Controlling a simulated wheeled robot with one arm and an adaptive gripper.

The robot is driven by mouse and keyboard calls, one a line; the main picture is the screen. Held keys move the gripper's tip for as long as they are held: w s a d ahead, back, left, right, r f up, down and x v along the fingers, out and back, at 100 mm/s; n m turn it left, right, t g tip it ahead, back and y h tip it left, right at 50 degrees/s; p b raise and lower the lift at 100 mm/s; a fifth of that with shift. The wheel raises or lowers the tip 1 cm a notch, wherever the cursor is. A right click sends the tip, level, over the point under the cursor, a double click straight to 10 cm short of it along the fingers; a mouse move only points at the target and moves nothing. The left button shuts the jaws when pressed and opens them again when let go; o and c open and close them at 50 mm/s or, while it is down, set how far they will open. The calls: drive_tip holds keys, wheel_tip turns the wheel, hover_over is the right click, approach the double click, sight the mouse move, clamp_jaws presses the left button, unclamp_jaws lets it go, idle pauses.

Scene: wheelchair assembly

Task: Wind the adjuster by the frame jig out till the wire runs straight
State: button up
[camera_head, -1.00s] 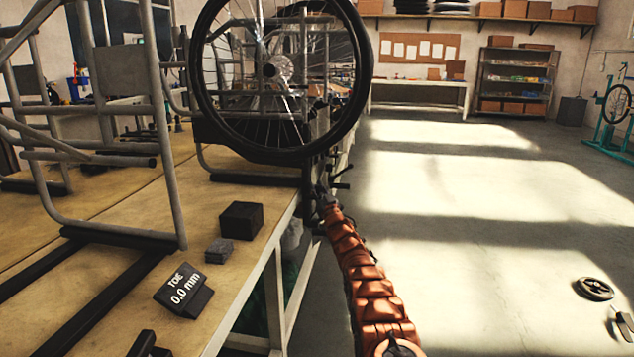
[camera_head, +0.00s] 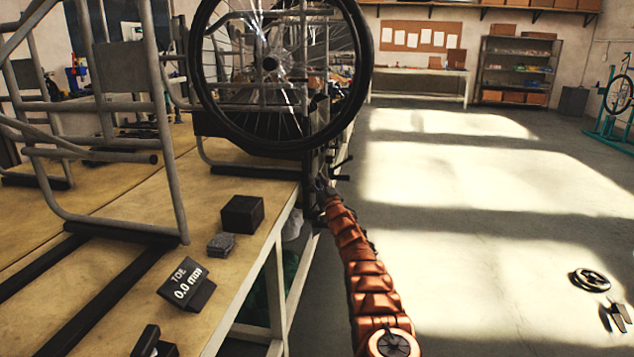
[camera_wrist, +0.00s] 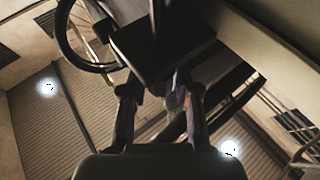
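A grey tubular wheelchair frame (camera_head: 175,150) stands on the wooden bench with its foot bar by black rails. A large spoked wheel (camera_head: 362,75) is mounted at the bench's right edge. My gripper (camera_head: 326,188) is under the wheel, beside the bench edge, among small dark fittings. In the wrist view my gripper (camera_wrist: 157,97) looks upward with its two fingers apart. A dark block (camera_wrist: 165,48) lies beyond the fingertips, and a small rounded grey piece (camera_wrist: 175,97) shows between the fingers, nearer the right one. I cannot tell whether they touch it. The adjuster and wire are not clearly distinguishable.
A readout (camera_head: 187,285) on the bench shows "TOE 0.0 mm". A black block (camera_head: 242,214) and a small grey block (camera_head: 221,244) sit near the bench's right edge.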

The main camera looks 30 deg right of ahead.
drive_tip(key=shift+o, duration=1.3)
drive_tip(key=shift+s+f, duration=0.1)
drive_tip(key=d+v, duration=0.1)
drive_tip(key=v, duration=1)
drive_tip(key=shift+s+a, duration=0.35)
drive_tip(key=shift+a, duration=0.15)
drive_tip(key=shift+f, duration=0.1)
